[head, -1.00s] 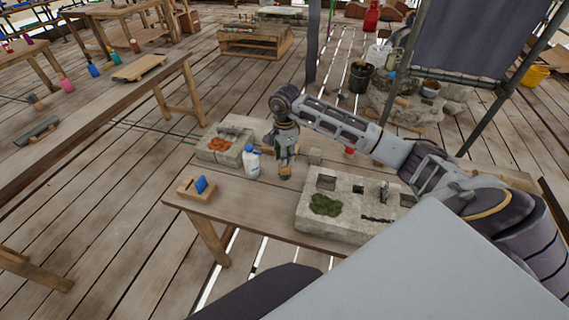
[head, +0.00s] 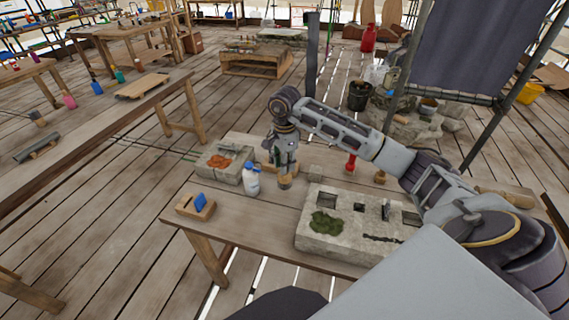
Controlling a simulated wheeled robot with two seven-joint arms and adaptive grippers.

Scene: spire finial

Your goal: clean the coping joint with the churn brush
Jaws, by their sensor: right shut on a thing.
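My right gripper (head: 284,163) reaches over the table from the right. It is shut on a small upright brush (head: 285,182) with a tan lower end, which looks like the churn brush. The fingers hide its upper part. I cannot tell whether its lower end touches the table. A pale stone block (head: 310,241), possibly the coping, lies to the right, with square recesses, a green moss patch (head: 326,222) and a dark crack-like joint (head: 383,238). A smaller stone (head: 230,174) with an orange patch lies left of the gripper. My left gripper is out of view.
A white bottle with a blue cap (head: 251,180) stands just left of the brush. A wooden block with a blue piece (head: 196,206) sits at the table's left end.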

